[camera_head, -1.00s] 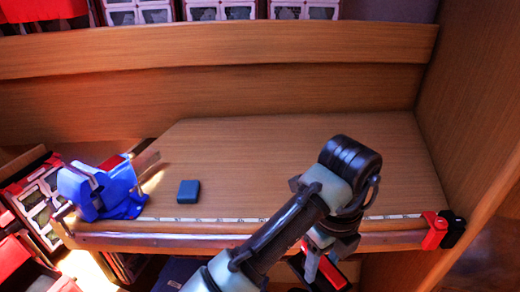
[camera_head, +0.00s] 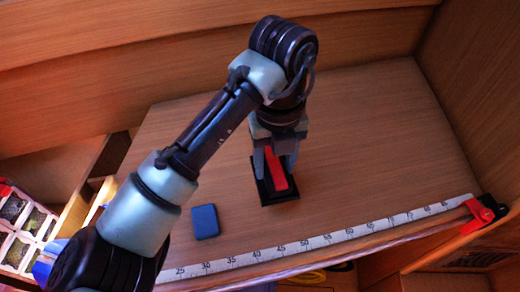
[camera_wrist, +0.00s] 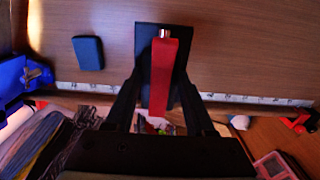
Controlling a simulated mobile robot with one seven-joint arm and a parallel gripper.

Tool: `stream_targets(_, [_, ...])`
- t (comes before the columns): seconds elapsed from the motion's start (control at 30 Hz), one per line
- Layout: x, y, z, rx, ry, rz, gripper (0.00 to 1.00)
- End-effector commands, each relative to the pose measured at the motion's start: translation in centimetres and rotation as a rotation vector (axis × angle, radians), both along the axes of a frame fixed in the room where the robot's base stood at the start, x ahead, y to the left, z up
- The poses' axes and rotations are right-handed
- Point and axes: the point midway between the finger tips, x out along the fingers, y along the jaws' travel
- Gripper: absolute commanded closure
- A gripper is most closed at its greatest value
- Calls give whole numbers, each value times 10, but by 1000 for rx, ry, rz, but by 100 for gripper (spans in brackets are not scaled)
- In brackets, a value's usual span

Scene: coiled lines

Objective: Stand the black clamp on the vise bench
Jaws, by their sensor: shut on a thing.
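The black clamp (camera_head: 281,199) has a dark flat plate and a red bar, and it also shows in the wrist view (camera_wrist: 146,36). My gripper (camera_head: 277,157) is shut on it, one finger on each side, pointing down over the middle of the vise bench (camera_head: 350,170). The plate is at or just above the wooden top; I cannot tell whether it touches. In the wrist view my gripper (camera_wrist: 160,88) has the red bar between its fingers. The blue vise (camera_wrist: 12,80) is at the bench's left end, mostly hidden by my arm in the head view.
A small dark blue block (camera_head: 205,221) lies left of the clamp. A ruler strip (camera_head: 330,239) runs along the front edge. Another red and black clamp (camera_head: 480,211) sits at the right front corner. Bare wood lies right of and behind the held clamp.

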Motion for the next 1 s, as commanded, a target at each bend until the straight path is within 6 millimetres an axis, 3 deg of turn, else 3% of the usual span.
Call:
stream_targets(0.3, [-1,0,-49,-1,3,2,100])
stream_targets(0.7, [-1,-1,-92,-2,2,2,100])
stream_targets(1.0, [0,0,-97,0,0,0,100])
